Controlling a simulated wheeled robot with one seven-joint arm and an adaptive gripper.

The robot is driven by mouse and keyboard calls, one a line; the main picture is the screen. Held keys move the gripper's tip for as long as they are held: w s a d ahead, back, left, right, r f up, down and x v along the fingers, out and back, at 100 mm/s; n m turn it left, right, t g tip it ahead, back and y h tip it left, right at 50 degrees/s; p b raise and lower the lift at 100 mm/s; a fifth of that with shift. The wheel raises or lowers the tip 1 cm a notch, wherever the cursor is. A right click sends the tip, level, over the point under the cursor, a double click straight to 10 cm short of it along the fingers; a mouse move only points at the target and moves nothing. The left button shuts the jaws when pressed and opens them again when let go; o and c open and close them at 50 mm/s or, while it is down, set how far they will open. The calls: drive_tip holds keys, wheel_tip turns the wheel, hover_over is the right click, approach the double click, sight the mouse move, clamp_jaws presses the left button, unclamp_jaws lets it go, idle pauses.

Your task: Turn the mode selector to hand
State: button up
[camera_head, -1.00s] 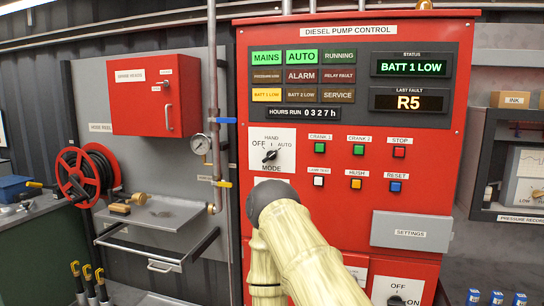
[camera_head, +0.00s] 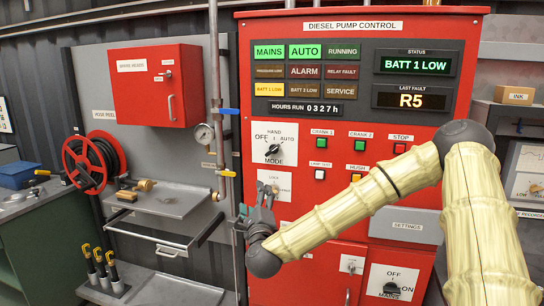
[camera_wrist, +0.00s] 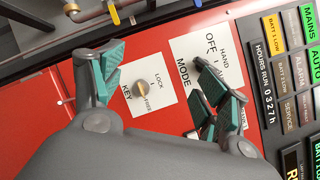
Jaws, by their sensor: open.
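The mode selector (camera_head: 274,151) is a black knob on a white plate marked OFF, HAND and AUTO, on the red diesel pump control panel. Its pointer looks tilted toward AUTO, and the green AUTO lamp (camera_head: 306,51) is lit. My gripper (camera_head: 257,198) is open and empty, below the selector and in front of the key switch plate. In the wrist view, my gripper (camera_wrist: 160,88) has its fingers spread on either side of the brass key switch (camera_wrist: 142,88). The mode plate (camera_wrist: 198,45) is behind the right finger, which hides most of the knob.
A vertical pipe (camera_head: 217,100) with a gauge (camera_head: 204,133) and blue and yellow valve handles runs just left of the panel. Push buttons (camera_head: 322,143) sit right of the selector. A grey settings box (camera_head: 407,225) and the main switch (camera_head: 391,288) are lower right.

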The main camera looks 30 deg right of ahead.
sight(272, 152)
drive_tip(key=s+d+r+m+h, duration=0.1)
drive_tip(key=d+r+m+h, duration=0.2)
drive_tip(key=d+r+m, duration=0.35)
drive_tip(key=shift+n+g, duration=0.3)
drive_tip(key=shift+n, duration=0.65)
drive_tip(key=p+x, duration=0.1)
drive_tip(key=x, duration=0.1)
drive_tip(key=r+p+x, duration=0.1)
drive_tip(key=p+x, duration=0.1)
drive_tip(key=x, duration=0.1)
drive_tip(key=a+p+x, duration=0.1)
drive_tip(key=x, duration=0.2)
drive_tip(key=shift+w+r+p, duration=0.25)
drive_tip(key=shift+w+p, duration=0.05)
drive_tip(key=shift+p, duration=0.05)
drive_tip(key=shift+x, duration=0.8)
drive_tip(key=shift+d+f, duration=0.1)
drive_tip(key=shift+s, duration=0.1)
drive_tip(key=c, duration=1)
